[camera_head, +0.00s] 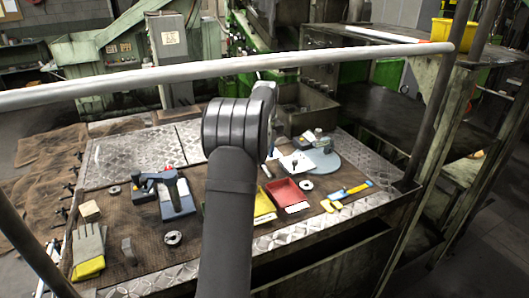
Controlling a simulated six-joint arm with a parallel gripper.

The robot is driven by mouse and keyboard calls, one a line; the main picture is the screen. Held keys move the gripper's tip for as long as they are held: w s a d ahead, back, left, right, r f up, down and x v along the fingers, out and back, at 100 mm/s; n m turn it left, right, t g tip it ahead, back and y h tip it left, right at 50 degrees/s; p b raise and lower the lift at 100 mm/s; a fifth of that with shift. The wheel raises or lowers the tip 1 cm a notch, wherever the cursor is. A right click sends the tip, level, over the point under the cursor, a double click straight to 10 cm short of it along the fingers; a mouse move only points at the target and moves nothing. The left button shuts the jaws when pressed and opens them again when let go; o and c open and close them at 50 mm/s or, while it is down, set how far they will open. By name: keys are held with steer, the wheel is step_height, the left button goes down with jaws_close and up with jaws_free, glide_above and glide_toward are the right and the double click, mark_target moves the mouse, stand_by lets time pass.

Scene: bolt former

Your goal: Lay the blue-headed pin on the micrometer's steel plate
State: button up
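My gripper (271,146) hangs over the middle of the bench, behind my thick dark arm link. It is mostly hidden and very small here, so I cannot tell whether it is open or holds anything. I cannot make out the blue-headed pin; it may be hidden by my arm or too small. A small grey metal device (319,139), possibly the micrometer, stands on a rounded grey-blue plate (330,161) right of my gripper. I cannot tell which surface is its steel plate.
A red tray (285,193) and a yellow tray (264,204) lie beside my arm. A blue-grey block with dark tools (178,205) stands left. Gloves (88,249), rings and a yellow-blue tool (346,195) lie around. A long grey rail (120,84) crosses in front.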

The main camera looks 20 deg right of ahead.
steer(key=shift+w+f+m, duration=0.3)
steer(key=shift+w+f, duration=0.15)
steer(key=shift+w, duration=0.1)
steer(key=shift+f, duration=2.4)
jaws_close()
steer(key=shift+r, duration=0.2)
steer(key=shift+r, duration=1.6)
